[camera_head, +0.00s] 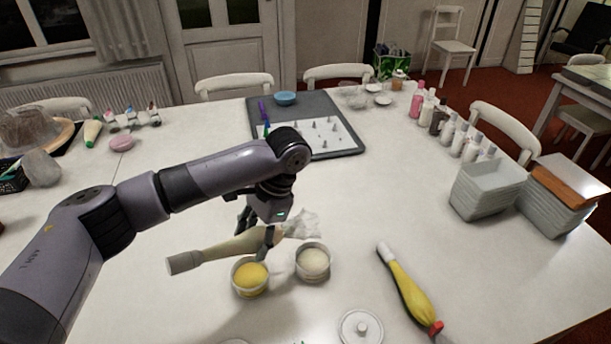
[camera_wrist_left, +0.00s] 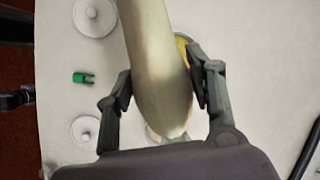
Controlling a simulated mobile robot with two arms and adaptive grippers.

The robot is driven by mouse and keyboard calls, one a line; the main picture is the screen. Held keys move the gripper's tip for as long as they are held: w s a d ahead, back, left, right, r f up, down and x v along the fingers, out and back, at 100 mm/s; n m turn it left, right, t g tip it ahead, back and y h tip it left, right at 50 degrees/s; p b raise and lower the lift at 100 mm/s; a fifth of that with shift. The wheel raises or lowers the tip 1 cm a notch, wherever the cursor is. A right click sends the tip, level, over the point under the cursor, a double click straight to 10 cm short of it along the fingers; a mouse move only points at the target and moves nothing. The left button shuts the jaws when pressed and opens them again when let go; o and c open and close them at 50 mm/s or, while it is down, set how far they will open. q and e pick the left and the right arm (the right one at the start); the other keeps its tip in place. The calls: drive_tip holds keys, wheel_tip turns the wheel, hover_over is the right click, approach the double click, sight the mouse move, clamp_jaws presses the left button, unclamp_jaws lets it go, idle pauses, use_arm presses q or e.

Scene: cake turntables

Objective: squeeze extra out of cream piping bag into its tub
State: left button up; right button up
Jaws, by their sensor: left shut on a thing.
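The cream piping bag (camera_head: 222,249) is in the head view, held roughly level over the table. Its pale capped end points left and its crumpled whitish end points right. My left gripper (camera_head: 268,240) is shut around its middle; in the left wrist view the bag (camera_wrist_left: 155,50) runs between both fingers (camera_wrist_left: 160,90). The tub of cream (camera_head: 313,262) stands to the right of and below the gripper. A tub of yellow filling (camera_head: 250,277) stands left of it, under the bag, and is mostly hidden in the wrist view. My right gripper is not in view.
A yellow piping bag (camera_head: 410,290) lies to the right. White lids (camera_head: 361,328) lie at the front, with a green clip (camera_wrist_left: 83,77) near them. A grey tray (camera_head: 345,137) with nozzles lies behind. Stacked containers (camera_head: 487,190) and bottles line the right side.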

use_arm(q)
drive_tip(key=w+d+r+m+t+h+p, duration=0.4)
drive_tip(key=w+m+t, duration=0.35)
drive_tip(key=m, duration=0.55)
drive_tip(key=w+d+r+m+t+h+p, duration=0.1)
drive_tip(key=w+d+m+t+h+p, duration=0.2)
drive_tip(key=w+d+m+t+h, duration=0.75)
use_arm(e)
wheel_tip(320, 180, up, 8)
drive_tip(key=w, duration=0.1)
use_arm(q)
drive_tip(key=s+a+f+m+g+y+b, duration=0.2)
drive_tip(key=s+a+f+m+y+b, duration=0.1)
drive_tip(key=s+a+f+y+b, duration=0.1)
drive_tip(key=shift+s+a+f+y+b, duration=0.3)
drive_tip(key=shift+f+y+b, duration=0.2)
drive_tip(key=shift+y+b, duration=0.3)
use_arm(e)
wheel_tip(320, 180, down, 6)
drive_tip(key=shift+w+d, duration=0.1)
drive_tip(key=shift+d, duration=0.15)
use_arm(q)
drive_tip(key=shift+r+p, duration=0.1)
drive_tip(key=shift+p, duration=0.2)
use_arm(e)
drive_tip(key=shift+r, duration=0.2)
